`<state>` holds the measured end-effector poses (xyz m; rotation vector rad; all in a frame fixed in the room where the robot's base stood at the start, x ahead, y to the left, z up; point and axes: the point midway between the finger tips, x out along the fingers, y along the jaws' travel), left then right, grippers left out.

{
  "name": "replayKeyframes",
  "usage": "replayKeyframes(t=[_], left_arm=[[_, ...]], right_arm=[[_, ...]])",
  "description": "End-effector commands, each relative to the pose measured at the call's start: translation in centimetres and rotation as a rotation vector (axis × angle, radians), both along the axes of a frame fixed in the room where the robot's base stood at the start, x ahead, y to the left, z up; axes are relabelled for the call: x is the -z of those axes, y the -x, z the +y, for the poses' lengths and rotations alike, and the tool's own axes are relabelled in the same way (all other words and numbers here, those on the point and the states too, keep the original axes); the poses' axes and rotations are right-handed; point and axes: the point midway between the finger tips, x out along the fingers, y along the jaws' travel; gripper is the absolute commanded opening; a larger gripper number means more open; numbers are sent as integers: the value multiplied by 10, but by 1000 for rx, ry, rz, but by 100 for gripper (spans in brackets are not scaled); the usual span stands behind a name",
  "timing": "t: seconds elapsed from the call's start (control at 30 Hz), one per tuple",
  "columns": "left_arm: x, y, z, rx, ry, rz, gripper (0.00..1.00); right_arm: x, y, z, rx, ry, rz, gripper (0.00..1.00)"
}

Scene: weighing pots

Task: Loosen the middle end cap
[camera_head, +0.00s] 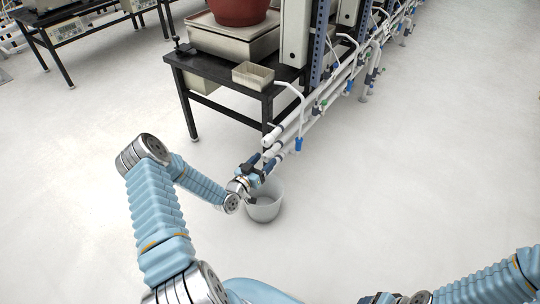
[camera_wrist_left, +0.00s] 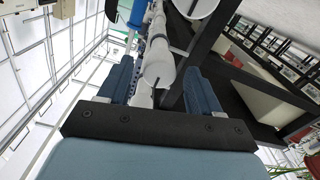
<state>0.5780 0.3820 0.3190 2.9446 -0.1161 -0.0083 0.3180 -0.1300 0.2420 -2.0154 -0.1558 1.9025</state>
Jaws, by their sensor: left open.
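White pipes end in caps at the near end of the bench. The upper end cap (camera_head: 271,137) shows clearly in the head view. The middle end cap (camera_wrist_left: 157,74) shows in the left wrist view, between the two blue fingers of my left gripper (camera_wrist_left: 160,88). The fingers are open, with a gap visible on each side of the cap. In the head view my left gripper (camera_head: 260,167) is at the pipe ends and partly hides the lower ones. Another white cap (camera_wrist_left: 192,6) shows at the top of the wrist view. My right gripper (camera_head: 385,298) is partly cut off at the bottom edge.
A grey bucket (camera_head: 266,208) stands on the floor below the pipe ends. Blue valves (camera_head: 298,144) hang along the pipes. The floor to the right is clear.

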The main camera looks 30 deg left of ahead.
Motion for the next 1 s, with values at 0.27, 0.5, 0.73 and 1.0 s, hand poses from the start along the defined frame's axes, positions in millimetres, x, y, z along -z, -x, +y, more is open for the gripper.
replayKeyframes(t=[0.27,0.5,0.73,1.0], left_arm=[[0,-39,-4,1,0,0,64],[0,-44,-4,1,1,1,64],[0,-43,-4,0,1,1,46],[0,-43,-4,1,1,2,9]], right_arm=[[2,0,0,0,0,0,64],[2,0,0,0,-1,1,64],[2,0,0,0,0,0,64],[2,0,0,0,0,0,64]])
